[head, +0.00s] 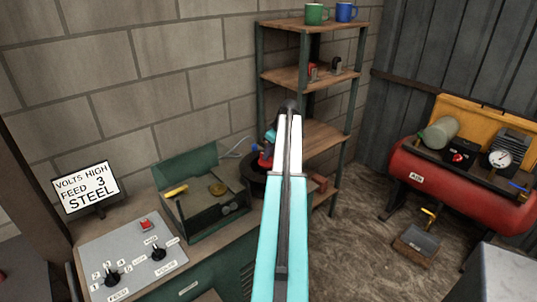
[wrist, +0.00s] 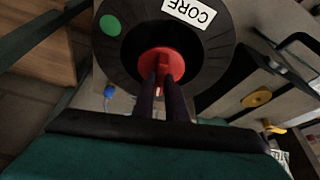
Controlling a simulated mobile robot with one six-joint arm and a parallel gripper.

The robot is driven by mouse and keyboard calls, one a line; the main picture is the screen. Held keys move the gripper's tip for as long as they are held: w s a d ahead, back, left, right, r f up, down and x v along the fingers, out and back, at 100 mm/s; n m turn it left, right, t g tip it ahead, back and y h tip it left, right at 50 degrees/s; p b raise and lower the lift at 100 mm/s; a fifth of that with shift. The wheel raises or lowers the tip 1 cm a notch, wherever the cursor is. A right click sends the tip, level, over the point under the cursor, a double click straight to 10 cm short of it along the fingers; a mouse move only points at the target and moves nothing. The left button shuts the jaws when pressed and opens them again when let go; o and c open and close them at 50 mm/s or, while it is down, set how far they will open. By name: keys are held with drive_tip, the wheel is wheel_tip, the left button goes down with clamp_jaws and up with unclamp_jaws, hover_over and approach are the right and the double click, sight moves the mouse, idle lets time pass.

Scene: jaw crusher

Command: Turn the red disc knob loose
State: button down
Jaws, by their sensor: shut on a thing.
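In the wrist view the red disc knob (wrist: 176,66) sits at the centre of a round black part (wrist: 215,58) with a white CORE label and a green dot. A raised red rib crosses the knob's face. My gripper (wrist: 162,80) is shut on this rib, one dark finger on each side. In the head view my turquoise arm covers the knob and much of the black round part (head: 251,170), which stands at the bench's right end. A small red and blue item (head: 266,152) shows beside my arm there.
A green open box (head: 180,205) with a yellow handle stands left on the bench. A control panel (head: 118,262) with black knobs and a sign (head: 86,188) are further left. Wooden shelves (head: 318,132) stand behind. A red compressor tank (head: 440,180) is at right; some floor between is free.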

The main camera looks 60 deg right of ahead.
drive_tip(key=shift+a+f+n+y, duration=0.15)
drive_tip(key=shift+n+y, duration=0.1)
drive_tip(key=shift+n, duration=0.25)
drive_tip(key=shift+d+f+n+y, duration=0.1)
drive_tip(key=shift+n+y, duration=0.15)
drive_tip(key=shift+n, duration=0.25)
drive_tip(key=n+y, duration=0.1)
drive_tip(key=n, duration=0.2)
drive_tip(key=shift+g, duration=0.3)
drive_tip(key=shift+n+y, duration=0.3)
drive_tip(key=shift+n, duration=0.6)
